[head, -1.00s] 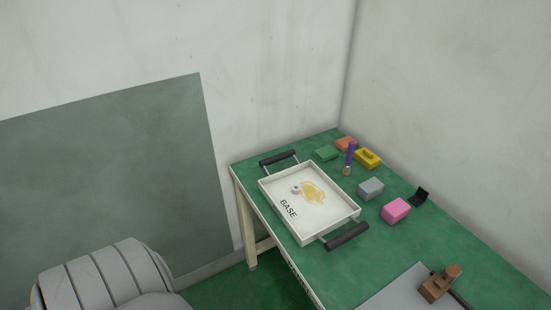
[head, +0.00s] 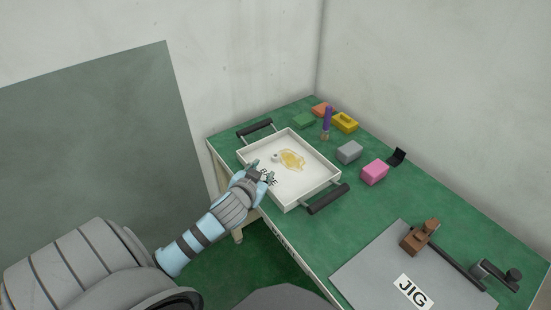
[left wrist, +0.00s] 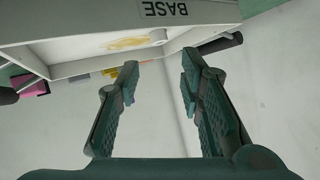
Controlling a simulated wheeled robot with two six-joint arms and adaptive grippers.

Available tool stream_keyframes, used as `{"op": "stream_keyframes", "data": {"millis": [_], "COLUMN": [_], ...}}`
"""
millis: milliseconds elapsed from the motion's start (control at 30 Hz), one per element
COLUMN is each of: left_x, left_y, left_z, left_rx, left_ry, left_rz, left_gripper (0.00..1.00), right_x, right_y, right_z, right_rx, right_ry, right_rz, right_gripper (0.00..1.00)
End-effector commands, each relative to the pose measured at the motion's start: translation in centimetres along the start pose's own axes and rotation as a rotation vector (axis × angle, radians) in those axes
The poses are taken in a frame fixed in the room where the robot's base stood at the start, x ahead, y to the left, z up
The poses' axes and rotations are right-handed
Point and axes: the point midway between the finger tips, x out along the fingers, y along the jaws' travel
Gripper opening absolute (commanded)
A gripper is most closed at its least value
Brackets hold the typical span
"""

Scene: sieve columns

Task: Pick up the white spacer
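The white spacer (head: 275,157) is a small ring-like piece in the white tray (head: 322,193) marked BASE, beside a yellowish patch (head: 291,160) on its floor. My right gripper is not in view.
The tray has dark handles (head: 328,198) at both ends. Beyond it are a purple-handled brush (head: 327,120), a grey block (head: 349,152), a pink block (head: 375,172) and a yellow block (head: 345,122). A grey JIG plate (head: 385,275) lies to the right on the green table.

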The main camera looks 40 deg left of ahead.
Motion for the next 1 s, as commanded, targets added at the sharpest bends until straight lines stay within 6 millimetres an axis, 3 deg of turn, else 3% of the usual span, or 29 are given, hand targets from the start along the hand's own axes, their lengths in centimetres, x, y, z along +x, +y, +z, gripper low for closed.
{"op": "stream_keyframes", "data": {"millis": [200,467,667,900,1000], "left_x": [5.4,8.8,12.6,13.2,13.2], "left_y": [0.1,0.1,0.2,0.1,0.1], "left_z": [0.3,0.1,-0.1,-0.2,-0.2], "left_rx": [-0.003,-0.002,-0.003,0.000,0.001], "left_ry": [-0.001,-0.001,-0.003,-0.006,-0.008], "left_rz": [-0.001,0.001,0.001,0.002,0.002], "left_gripper": [0.34,0.34,0.34,0.34,0.21], "right_x": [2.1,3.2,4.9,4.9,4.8], "right_y": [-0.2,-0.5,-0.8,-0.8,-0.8], "right_z": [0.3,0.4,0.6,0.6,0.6], "right_rx": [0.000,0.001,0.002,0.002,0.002], "right_ry": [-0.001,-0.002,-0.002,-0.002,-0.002], "right_rz": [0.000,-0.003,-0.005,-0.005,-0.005], "right_gripper": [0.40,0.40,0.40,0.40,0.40]}}
